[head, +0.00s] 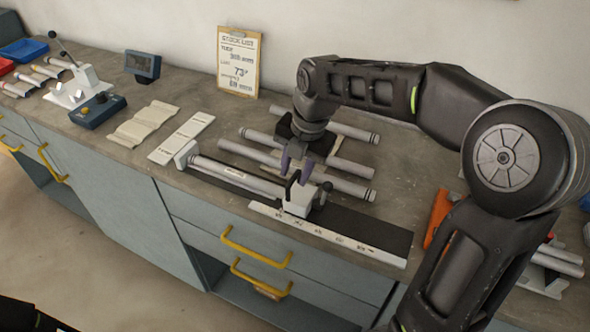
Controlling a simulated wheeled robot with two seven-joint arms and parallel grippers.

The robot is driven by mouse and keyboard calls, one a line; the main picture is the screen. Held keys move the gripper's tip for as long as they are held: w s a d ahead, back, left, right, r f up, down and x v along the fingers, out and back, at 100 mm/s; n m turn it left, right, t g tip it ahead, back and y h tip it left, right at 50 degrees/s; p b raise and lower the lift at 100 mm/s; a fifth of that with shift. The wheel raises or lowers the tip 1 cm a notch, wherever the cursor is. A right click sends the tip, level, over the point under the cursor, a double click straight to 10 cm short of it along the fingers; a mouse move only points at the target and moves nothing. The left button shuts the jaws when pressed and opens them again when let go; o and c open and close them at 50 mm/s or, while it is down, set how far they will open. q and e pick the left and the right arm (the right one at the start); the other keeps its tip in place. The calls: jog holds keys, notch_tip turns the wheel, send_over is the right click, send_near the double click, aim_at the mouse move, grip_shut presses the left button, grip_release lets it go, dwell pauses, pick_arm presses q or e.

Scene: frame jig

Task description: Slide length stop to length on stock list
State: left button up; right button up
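The length stop (298,200) is a white block with dark parts and a dark knob on its right. It sits on the black jig rail (365,228), behind a white scale strip (330,237) whose marks are too small to read. A silver tube (237,176) lies along the rail, its right end near the stop. The stock list (239,62) leans on the wall; its small figures are not surely readable. My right gripper (296,168) points down just above the stop, its fingers apart with nothing seen between them; contact with the stop is unclear. My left gripper is out of view.
Several loose tubes (350,124) lie behind the jig, under and around my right gripper. A blue control box (98,110) and a white lever device (80,88) stand further left. An orange item (438,215) lies at right.

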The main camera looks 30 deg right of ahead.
aim_at(301, 194)
notch_tip(301, 194, up, 8)
jog(key=s, duration=0.1)
jog(key=shift+d+f+b, duration=0.25)
jog(key=shift+d+b, duration=0.15)
jog(key=shift+s, duration=0.1)
